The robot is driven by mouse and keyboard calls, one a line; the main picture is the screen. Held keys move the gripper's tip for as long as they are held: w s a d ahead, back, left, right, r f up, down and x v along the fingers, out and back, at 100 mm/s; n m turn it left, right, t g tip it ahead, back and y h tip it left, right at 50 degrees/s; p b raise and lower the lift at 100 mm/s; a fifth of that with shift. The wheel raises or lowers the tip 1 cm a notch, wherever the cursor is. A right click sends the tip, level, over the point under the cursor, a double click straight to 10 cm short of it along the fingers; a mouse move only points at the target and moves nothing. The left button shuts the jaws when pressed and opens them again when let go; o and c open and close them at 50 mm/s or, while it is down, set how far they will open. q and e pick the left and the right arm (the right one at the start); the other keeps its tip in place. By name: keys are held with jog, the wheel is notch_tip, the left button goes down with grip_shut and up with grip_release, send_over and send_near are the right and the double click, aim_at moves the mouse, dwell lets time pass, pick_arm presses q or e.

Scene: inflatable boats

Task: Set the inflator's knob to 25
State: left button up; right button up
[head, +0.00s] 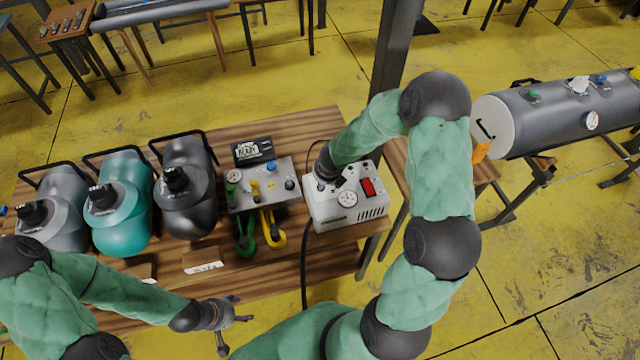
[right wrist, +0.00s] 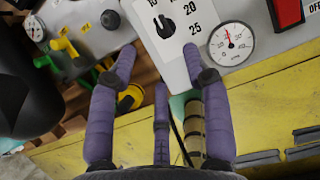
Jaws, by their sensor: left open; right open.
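The inflator (head: 330,215) is a white box near the table's right end, with a round gauge (head: 347,198) and a red switch (head: 368,187). In the right wrist view its black knob (right wrist: 163,26) sits on a white plate marked 20 and 25 (right wrist: 195,28); the exact pointer setting is hard to tell. My right gripper (right wrist: 160,62) is open, its purple fingers spread just below the knob and apart from it. In the head view my right wrist hides the knob. My left gripper (head: 235,325) is open and empty in front of the table.
A grey valve panel (head: 262,190) with yellow and green hooks stands left of the inflator. Several pump bottles (head: 120,225) fill the table's left side. A black display (head: 252,150) lies behind the panel. A grey tank (head: 560,115) stands at the right.

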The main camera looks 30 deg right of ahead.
jog(key=b+x, duration=0.1)
jog(key=x, duration=0.8)
jog(key=shift+f+b, duration=0.25)
jog(key=shift+b, duration=0.15)
grip_shut()
